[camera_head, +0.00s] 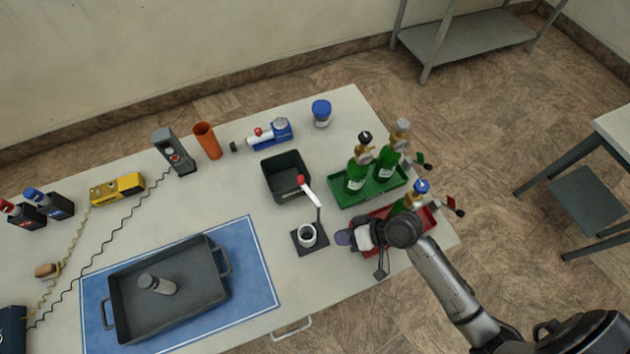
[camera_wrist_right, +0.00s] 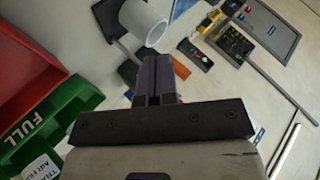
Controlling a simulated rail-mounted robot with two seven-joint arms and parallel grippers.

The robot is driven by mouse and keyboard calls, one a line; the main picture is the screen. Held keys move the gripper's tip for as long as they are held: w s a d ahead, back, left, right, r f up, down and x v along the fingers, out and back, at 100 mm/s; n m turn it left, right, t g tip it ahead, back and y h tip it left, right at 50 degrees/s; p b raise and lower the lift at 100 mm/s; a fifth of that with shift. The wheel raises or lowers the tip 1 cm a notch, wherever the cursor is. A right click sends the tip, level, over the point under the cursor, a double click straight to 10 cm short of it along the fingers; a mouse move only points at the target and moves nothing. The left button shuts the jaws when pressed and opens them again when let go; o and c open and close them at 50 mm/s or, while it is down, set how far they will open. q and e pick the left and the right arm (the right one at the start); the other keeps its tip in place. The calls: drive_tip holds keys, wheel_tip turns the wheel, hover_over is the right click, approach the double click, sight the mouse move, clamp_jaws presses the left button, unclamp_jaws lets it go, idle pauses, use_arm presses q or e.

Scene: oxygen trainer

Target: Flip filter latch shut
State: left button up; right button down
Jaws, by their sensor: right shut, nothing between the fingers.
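A small fixture stands on the white table in the head view. It has a dark square base (camera_head: 311,246), a white ring-shaped cup (camera_head: 307,235) and a raised white lever (camera_head: 312,194) with a red tip, standing up and tilted. I take the lever to be the filter latch. My right gripper (camera_head: 345,237) is just right of the cup, apart from the lever. In the right wrist view its purple-grey fingers (camera_wrist_right: 160,78) are shut and empty, with the white cup (camera_wrist_right: 145,22) just beyond them. The lever is not clear there. My left gripper is not in view.
A red tray (camera_head: 430,217) lies partly under my right arm, with a green tray (camera_head: 372,194) of green bottles behind it. A black bin (camera_head: 285,177) stands behind the fixture. A grey pan (camera_head: 190,300) sits on a blue mat (camera_head: 262,283) to the left.

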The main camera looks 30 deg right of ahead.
drive_tip(key=w+r+m+t+y, duration=0.2)
drive_tip(key=w+m+t+y, duration=0.1)
drive_tip(key=m, duration=0.1)
drive_tip(key=m+t+h, duration=0.3)
drive_tip(key=m+t, duration=0.4)
drive_tip(key=m, duration=0.1)
approach(309, 191)
drive_tip(key=shift+w+d+r, duration=0.3)
drive_tip(key=shift+d+r, duration=0.1)
drive_tip(key=shift+d, duration=0.25)
drive_tip(key=shift+w+d+r, duration=0.3)
drive_tip(key=shift+d+r, duration=0.15)
drive_tip(key=shift+d, duration=0.15)
drive_tip(key=p+x, duration=0.2)
drive_tip(key=x, duration=0.8)
drive_tip(key=shift+a+f, duration=0.1)
